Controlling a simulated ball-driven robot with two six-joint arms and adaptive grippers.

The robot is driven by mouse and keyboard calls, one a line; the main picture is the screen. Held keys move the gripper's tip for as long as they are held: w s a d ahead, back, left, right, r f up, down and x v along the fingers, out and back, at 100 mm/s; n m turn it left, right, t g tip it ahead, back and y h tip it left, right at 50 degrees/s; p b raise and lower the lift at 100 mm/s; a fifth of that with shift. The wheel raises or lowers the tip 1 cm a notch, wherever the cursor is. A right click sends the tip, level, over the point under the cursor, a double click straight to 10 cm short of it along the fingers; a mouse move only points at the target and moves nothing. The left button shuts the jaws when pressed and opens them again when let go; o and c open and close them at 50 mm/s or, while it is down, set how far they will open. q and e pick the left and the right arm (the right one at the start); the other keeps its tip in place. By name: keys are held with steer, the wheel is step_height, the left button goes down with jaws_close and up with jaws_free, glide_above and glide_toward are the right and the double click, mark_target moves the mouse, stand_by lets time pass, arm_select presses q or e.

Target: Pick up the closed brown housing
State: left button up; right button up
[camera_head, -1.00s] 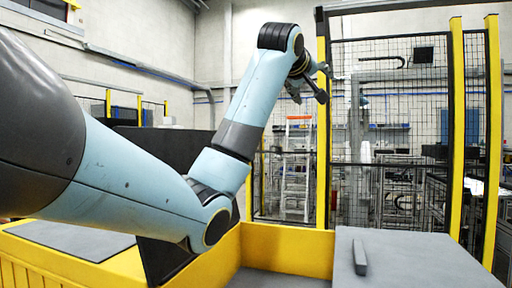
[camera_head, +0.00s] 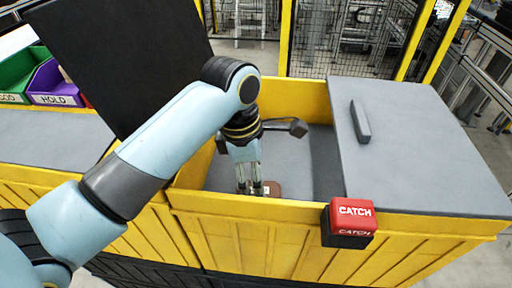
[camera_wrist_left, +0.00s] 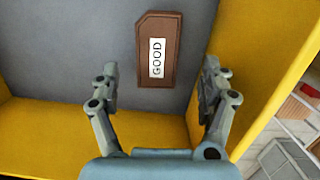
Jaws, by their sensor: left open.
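The closed brown housing (camera_wrist_left: 146,64) lies flat on the grey floor of the yellow container in the left wrist view. It has a cut corner and a white label reading GOOD. In the head view a brown part of it (camera_head: 274,189) shows just beside my fingertips. My left gripper (camera_wrist_left: 158,82) is open, with its two fingers apart on either side of the housing's near end and nothing between them held. In the head view the left gripper (camera_head: 256,189) points down into the container. My right gripper is not in view.
The yellow container's walls (camera_head: 290,245) surround the housing. A grey lid (camera_head: 420,140) with a dark bar (camera_head: 360,121) lies to the right. A red CATCH block (camera_head: 350,219) sits on the front wall. A black panel (camera_head: 125,55) and bins marked HOLD (camera_head: 55,85) stand left.

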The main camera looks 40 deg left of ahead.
arm_select(q)
steer(key=shift+f, duration=0.6)
steer(key=f, duration=0.3)
steer(key=f+p, duration=0.1)
steer(key=f, duration=0.1)
steer(key=shift+w+d, duration=0.25)
steer(key=shift+w, duration=0.15)
steer(key=shift+f, duration=0.2)
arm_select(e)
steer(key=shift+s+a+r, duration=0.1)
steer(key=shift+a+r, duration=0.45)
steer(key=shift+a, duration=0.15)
arm_select(q)
steer(key=c, duration=1.3)
steer(key=shift+c, duration=0.5)
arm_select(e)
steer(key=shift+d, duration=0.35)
